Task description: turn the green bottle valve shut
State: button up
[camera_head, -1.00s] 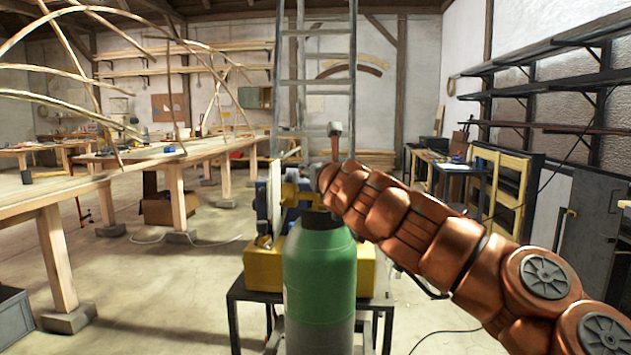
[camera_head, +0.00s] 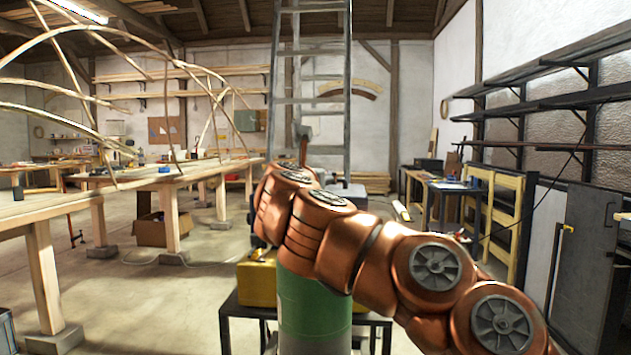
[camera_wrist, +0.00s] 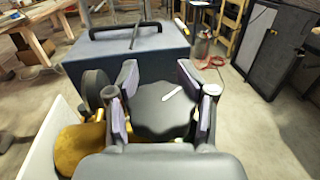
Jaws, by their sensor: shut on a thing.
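The green bottle (camera_head: 315,312) stands upright at the bottom middle of the head view, its shoulder and top hidden behind my arm. In the wrist view, the bottle's valve (camera_wrist: 153,116) is a dark grey knob with a short white mark on its top. My gripper (camera_wrist: 160,90) has one finger on each side of the knob and is shut on it. In the head view my gripper and the valve are hidden by my copper-coloured arm. How far the valve is turned cannot be told.
A blue-grey box with a black handle (camera_wrist: 140,50) stands just beyond my gripper. A round dark part (camera_wrist: 95,88) and a yellow-brown piece (camera_wrist: 82,148) are close on the left. A wooden workbench (camera_head: 60,205) stands left; open floor lies between.

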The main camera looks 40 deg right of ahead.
jog(key=shift+s+d+m+g+h, duration=0.1)
jog(key=shift+m+g+h, duration=0.5)
jog(key=shift+g, duration=0.2)
jog(key=o, duration=0.9)
jog(key=shift+o, duration=0.2)
jog(key=v, duration=0.7)
jog(key=shift+s+a, duration=0.2)
jog(key=shift+a, duration=0.05)
